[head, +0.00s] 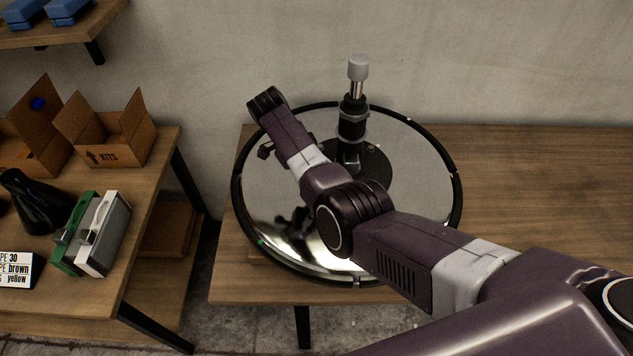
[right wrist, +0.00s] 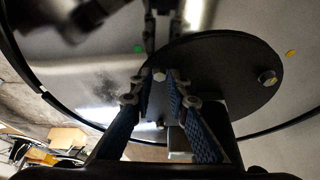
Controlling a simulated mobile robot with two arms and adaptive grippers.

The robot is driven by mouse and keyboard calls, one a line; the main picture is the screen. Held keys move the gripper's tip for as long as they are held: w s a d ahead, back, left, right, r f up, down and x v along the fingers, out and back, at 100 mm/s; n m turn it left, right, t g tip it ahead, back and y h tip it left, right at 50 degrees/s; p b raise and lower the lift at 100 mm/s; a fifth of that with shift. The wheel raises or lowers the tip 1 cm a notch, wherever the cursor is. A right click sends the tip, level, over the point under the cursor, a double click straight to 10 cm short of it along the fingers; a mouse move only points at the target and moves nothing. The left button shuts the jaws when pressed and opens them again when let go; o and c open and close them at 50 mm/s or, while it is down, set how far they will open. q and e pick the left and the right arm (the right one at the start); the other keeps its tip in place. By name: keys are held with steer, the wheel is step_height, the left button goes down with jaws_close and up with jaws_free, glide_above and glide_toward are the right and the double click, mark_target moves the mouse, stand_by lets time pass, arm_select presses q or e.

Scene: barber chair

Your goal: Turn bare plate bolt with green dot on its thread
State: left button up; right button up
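The black round plate (right wrist: 225,75) lies on the glossy round disc (right wrist: 95,75) in the right wrist view. One bolt (right wrist: 159,75) shows near the plate's left edge, beside a green dot (right wrist: 138,49) on the disc. Another bolt (right wrist: 267,78) sits at the plate's right, with an orange dot (right wrist: 291,53) beyond it. The threads are too small to make out. My right gripper (right wrist: 161,78) has its blue-padded fingers on either side of the left bolt, with a narrow gap visible. In the head view my arm hides most of this gripper. My left gripper is out of view.
In the head view a dark column (head: 352,120) with a grey top rises from the plate (head: 375,165). The disc (head: 450,195) rests on a wooden table (head: 540,170), clear at right. A side bench (head: 150,240) at left holds boxes and cases.

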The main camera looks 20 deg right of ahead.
steer(key=o, duration=0.3)
steer(key=shift+o, duration=0.2)
steer(key=v, duration=1.2)
steer(key=shift+d, duration=0.1)
